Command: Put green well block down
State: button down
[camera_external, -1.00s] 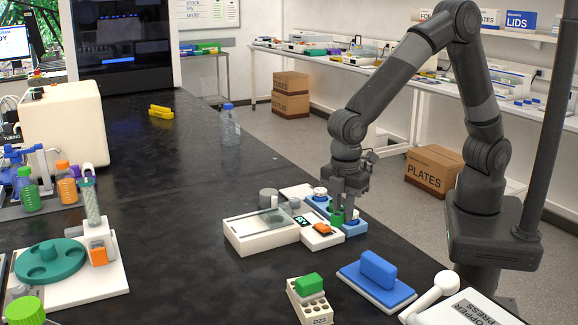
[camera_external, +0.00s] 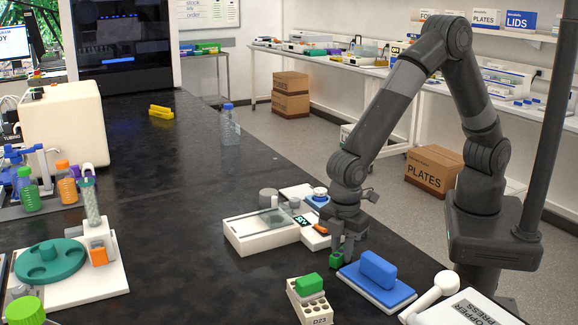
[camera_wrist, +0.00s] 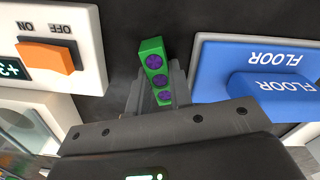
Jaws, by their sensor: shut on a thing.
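The green well block (camera_wrist: 153,47) is a narrow green bar with purple round wells in its top face. My gripper (camera_wrist: 158,88) is shut on it in the wrist view. In the external view my gripper (camera_external: 344,256) points down beside the blue block on its base, and the green well block (camera_external: 336,261) shows low between the fingers. It is over or on the dark bench; I cannot tell whether it touches the surface. My fingers hide part of it.
The scale with an orange switch (camera_external: 318,237) stands left of my gripper. A blue block marked FLOOR on a blue and white base (camera_external: 378,270) stands close on the right. A rack with a green piece (camera_external: 310,302) is in front. Dark bench (camera_wrist: 117,25) shows between scale and base.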

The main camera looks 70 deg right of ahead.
aim_at(342, 250)
jog(key=shift+f, duration=0.15)
jog(key=c, duration=1.3)
grip_release()
notch_tip(342, 250, up, 12)
jog(key=shift+r, duration=0.2)
